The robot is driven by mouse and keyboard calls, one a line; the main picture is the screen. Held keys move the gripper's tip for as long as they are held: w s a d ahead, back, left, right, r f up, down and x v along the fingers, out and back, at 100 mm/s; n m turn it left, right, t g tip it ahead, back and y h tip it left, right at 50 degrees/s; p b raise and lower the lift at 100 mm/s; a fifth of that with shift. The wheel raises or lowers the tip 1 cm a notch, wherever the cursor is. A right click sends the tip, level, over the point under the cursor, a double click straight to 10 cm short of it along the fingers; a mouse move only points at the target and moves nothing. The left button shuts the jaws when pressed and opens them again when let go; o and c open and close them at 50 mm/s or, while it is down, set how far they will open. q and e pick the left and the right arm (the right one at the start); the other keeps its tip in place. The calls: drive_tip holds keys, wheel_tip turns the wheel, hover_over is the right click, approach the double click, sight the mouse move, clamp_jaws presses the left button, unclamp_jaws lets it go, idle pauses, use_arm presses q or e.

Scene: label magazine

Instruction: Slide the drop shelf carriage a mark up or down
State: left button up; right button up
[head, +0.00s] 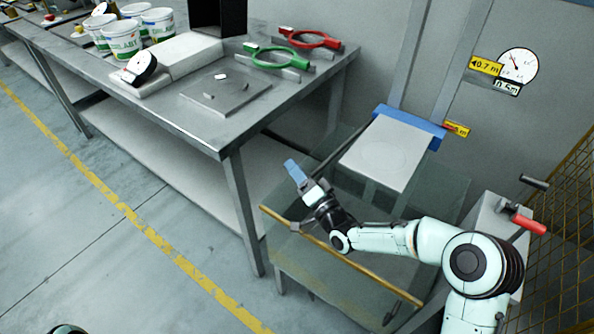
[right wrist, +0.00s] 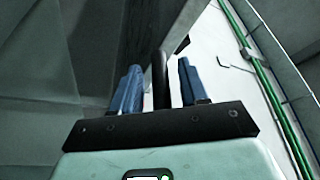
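The drop shelf carriage, a pale plate (head: 385,152) with a blue back edge (head: 408,121), is at the wall right of the workbench in the head view. A dark rod (head: 343,147) reaches from it toward my right gripper (head: 293,170). In the right wrist view the dark rod (right wrist: 160,80) shows between the blue fingers of my right gripper, with gaps on both sides. Contact is not visible. My left gripper is out of view.
Clear panels with a yellow front edge (head: 340,257) surround the space below the carriage. A grey box with a red-handled lever (head: 528,224) and yellow mesh (head: 565,210) stand at right. The workbench (head: 225,135) holds tubs and red and green tools. A dial (head: 517,66) hangs above.

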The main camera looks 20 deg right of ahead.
drive_tip(key=shift+s, duration=0.1)
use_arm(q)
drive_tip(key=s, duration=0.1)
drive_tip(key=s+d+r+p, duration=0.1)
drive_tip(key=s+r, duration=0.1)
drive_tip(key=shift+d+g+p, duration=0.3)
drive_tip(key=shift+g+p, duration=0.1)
use_arm(e)
drive_tip(key=v, duration=1.3)
drive_tip(key=shift+s+d, duration=0.1)
